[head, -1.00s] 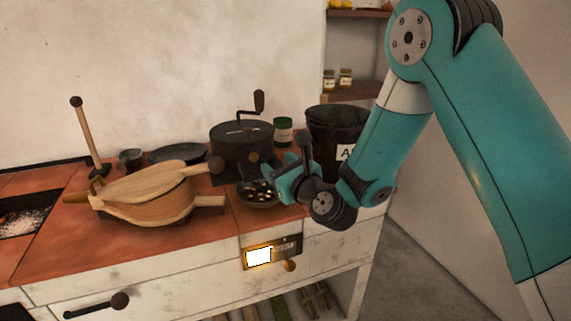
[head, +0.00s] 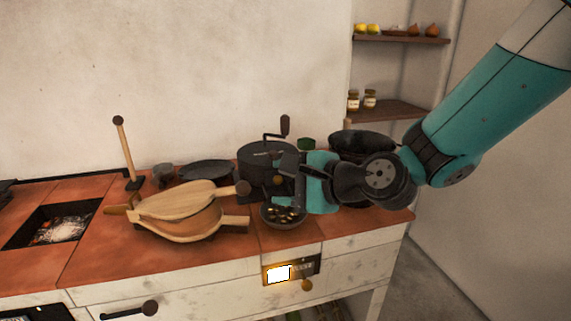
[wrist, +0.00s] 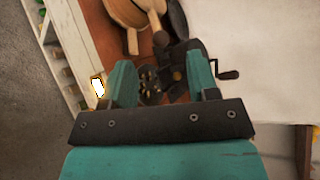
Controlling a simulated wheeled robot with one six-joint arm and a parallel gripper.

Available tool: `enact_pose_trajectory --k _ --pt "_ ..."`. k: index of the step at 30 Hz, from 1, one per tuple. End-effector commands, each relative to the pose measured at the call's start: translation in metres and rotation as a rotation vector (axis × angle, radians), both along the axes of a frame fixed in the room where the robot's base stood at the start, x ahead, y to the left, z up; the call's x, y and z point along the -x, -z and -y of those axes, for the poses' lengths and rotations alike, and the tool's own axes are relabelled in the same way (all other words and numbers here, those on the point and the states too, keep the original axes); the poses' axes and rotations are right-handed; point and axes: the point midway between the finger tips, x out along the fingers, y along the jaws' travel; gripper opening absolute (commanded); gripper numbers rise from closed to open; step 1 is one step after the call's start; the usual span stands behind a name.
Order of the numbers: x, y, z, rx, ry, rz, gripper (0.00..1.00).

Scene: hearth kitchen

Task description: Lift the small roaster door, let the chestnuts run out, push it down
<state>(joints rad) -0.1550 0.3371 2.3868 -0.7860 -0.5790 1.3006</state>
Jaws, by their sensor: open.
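The dark roaster drum (head: 262,158) with its crank (head: 285,126) stands on the tiled counter. A small round knob (head: 277,180) shows low on its front; whether the door there is raised or down I cannot tell. A dark bowl (head: 284,224) holding several chestnuts sits below the roaster's front. My gripper (head: 287,184) is open just in front and right of the roaster, above the bowl. In the wrist view, the open fingers (wrist: 161,70) frame the bowl's chestnuts (wrist: 150,82) and part of the roaster (wrist: 188,50). I see nothing held between them.
Wooden bellows (head: 180,213) lie left of the bowl. A lit panel (head: 290,271) is on the counter front.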

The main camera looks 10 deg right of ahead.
Motion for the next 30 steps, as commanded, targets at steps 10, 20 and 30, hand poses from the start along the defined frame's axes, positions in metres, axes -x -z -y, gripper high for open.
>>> enact_pose_trajectory --k 10,20,30 --pt "0.038 -0.028 -0.005 0.261 -0.223 0.102 0.54" --pt "0.042 -0.028 -0.005 0.287 -0.248 0.112 0.54" --pt "0.106 -0.081 0.006 0.639 -0.610 0.273 0.54"
